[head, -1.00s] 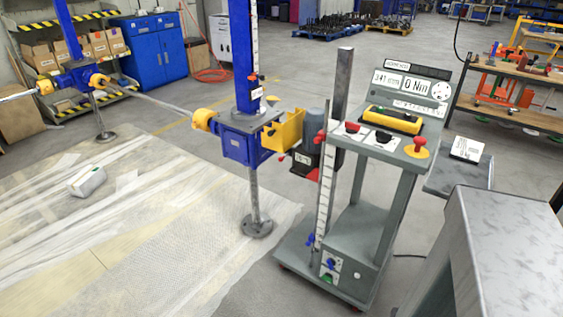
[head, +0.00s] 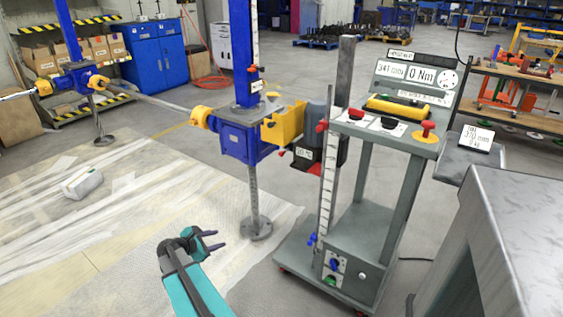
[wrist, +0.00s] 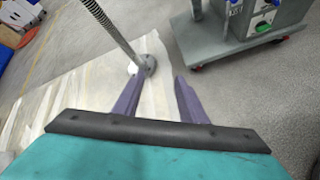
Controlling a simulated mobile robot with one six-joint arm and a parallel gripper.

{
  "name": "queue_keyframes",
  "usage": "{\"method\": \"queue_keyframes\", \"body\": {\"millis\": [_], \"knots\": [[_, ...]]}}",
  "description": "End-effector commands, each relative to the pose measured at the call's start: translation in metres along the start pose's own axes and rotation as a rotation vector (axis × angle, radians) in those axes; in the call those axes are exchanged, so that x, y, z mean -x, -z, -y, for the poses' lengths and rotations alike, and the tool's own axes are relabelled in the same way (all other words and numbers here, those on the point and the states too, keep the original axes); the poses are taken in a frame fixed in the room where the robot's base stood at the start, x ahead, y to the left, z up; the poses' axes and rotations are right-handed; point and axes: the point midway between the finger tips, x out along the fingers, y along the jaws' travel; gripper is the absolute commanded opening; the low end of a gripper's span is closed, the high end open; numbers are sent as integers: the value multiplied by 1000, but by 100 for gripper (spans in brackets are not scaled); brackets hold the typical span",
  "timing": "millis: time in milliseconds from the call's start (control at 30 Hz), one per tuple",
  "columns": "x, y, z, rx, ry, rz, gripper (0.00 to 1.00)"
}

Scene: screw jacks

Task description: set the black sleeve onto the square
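I cannot make out a black sleeve or a marked square in either view. My gripper (head: 212,240) is at the lower middle of the head view, on a teal arm. Its two fingers are apart with nothing between them. In the wrist view my gripper (wrist: 156,92) also shows open and empty, pointing towards the floor area by the jack's foot. In the head view it is left of and nearer than the round foot (head: 256,229) of the middle screw jack (head: 240,137).
A grey test console (head: 350,245) with displays and a yellow-topped box (head: 398,107) stands right of the jack. A grey metal bench (head: 525,225) fills the lower right. Translucent sheeting (head: 100,225) and a white block (head: 82,184) lie on the floor at left.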

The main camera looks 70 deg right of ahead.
Motion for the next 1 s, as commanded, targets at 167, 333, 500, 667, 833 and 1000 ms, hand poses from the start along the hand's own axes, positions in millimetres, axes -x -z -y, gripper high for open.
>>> {"method": "queue_keyframes", "body": {"millis": [167,333,500,667,833,1000], "knots": [[-49,-80,-53,133,-81,161,38],[-82,-165,-92,282,-120,331,38],[-101,-243,-118,423,-123,487,38],[-107,-288,-129,507,-112,575,38],[-107,-303,-133,537,-106,604,38],[-107,-303,-132,536,-106,603,38]]}}
